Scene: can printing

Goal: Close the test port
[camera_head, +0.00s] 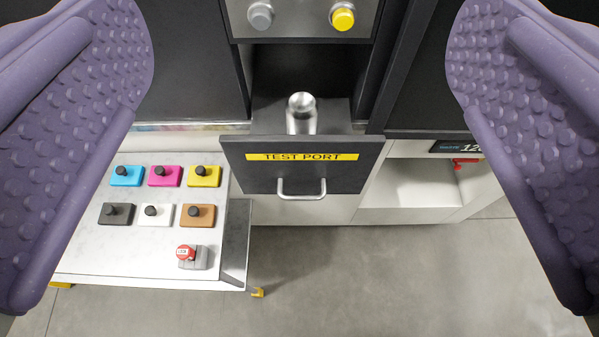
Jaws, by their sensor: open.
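The test port is a dark drawer (240,176) with a yellow "TEST PORT" label (301,156) and a pale bar handle (302,190) on its front. The drawer stands pulled out from the machine. A silver can (301,113) stands upright behind the drawer front, and its lower part is hidden. My gripper (300,165) is open, with its purple knobbed fingers wide apart at the left and right of the view. Nothing is between the fingers close up, and the drawer appears farther off beyond them.
A grey knob (261,16) and a yellow knob (342,17) are on the panel above the opening. A white table (90,240) at left holds coloured blocks and a red-topped button (186,253). An open white bay (415,183) is at right. The floor (350,290) in front is clear.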

